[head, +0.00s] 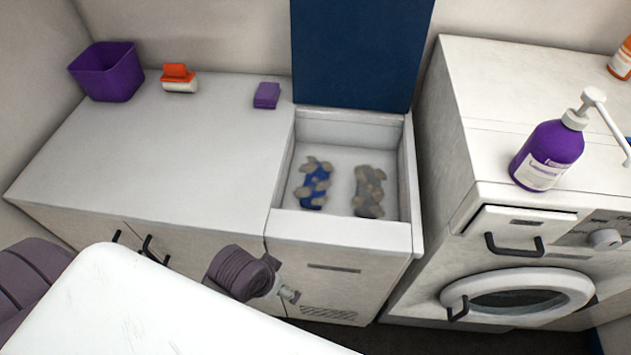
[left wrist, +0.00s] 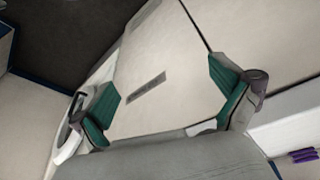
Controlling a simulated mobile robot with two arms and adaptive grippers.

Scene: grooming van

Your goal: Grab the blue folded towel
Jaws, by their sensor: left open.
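A blue bundle with tan lumps (head: 316,187) lies inside the open white chest (head: 342,236). It is the only blue thing lying in there; I cannot clearly make out folds. A similar grey-tan bundle (head: 369,193) lies to its right, apart from it. My left gripper (head: 288,294) is in front of the chest, below its rim, partly hidden by my own wrist. In the left wrist view its two green-padded fingers (left wrist: 170,103) are spread, with nothing between them. The bundles are not visible in the left wrist view. My right gripper is not in view.
The chest's dark blue lid (head: 360,50) stands up behind it. The counter (head: 170,150) on the left holds a purple bin (head: 106,72), an orange-and-white brush (head: 179,79) and a purple block (head: 266,95). A washer (head: 520,270) with a purple pump bottle (head: 549,152) stands right. A white surface (head: 150,310) fills the foreground.

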